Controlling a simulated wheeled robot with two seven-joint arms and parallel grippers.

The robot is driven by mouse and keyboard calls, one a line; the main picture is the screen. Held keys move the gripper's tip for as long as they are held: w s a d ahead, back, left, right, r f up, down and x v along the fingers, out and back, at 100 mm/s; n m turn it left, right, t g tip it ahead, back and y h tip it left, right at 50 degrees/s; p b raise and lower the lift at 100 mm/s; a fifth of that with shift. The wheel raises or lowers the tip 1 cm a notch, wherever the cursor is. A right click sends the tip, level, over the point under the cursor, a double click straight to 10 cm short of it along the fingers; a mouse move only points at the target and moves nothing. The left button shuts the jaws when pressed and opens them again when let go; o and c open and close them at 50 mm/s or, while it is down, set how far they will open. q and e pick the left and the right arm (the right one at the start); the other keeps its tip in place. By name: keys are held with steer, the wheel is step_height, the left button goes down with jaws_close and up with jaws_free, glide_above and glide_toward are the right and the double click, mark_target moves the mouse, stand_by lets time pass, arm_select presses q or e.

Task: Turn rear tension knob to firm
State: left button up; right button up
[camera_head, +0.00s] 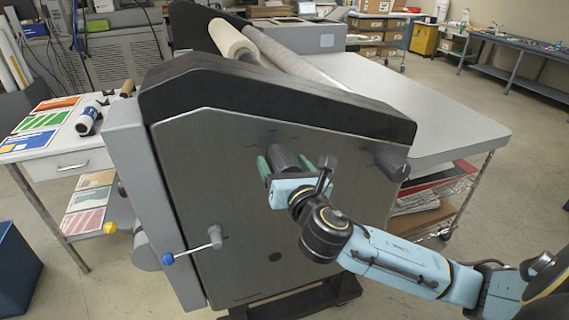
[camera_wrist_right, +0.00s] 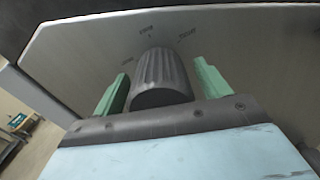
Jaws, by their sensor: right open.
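The laminator's grey side panel (camera_head: 230,220) carries two dark ribbed knobs. One knob (camera_head: 283,158) is between the green fingers of my right gripper (camera_head: 292,166); the other knob (camera_head: 392,163) is farther right on the panel, clear of the gripper. In the right wrist view the ribbed knob (camera_wrist_right: 160,76) stands between the two open fingers (camera_wrist_right: 161,88), with a visible gap on each side. Small labels (camera_wrist_right: 146,29) arc above this knob, too small to read surely. The pictures do not make plain which knob is the rear one. My left gripper is not in view.
A crank with a blue knob (camera_head: 167,259) sticks out at the panel's lower left. A side table (camera_head: 70,160) with prints stands left. The grey laminator outfeed table (camera_head: 440,120) extends right, above a shelf of sheets.

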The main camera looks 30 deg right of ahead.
steer(key=c, duration=1)
steer(key=shift+o, duration=0.2)
steer(key=m+p, duration=0.1)
steer(key=m, duration=0.5)
steer(key=shift+d+m, duration=0.1)
steer(key=shift+m, duration=0.2)
steer(key=m, duration=0.3)
steer(key=shift+f+m+p, duration=0.1)
steer(key=shift+m+p, duration=0.2)
steer(key=shift+p, duration=0.1)
steer(key=shift+d+m, duration=0.1)
steer(key=shift+m, duration=1.8)
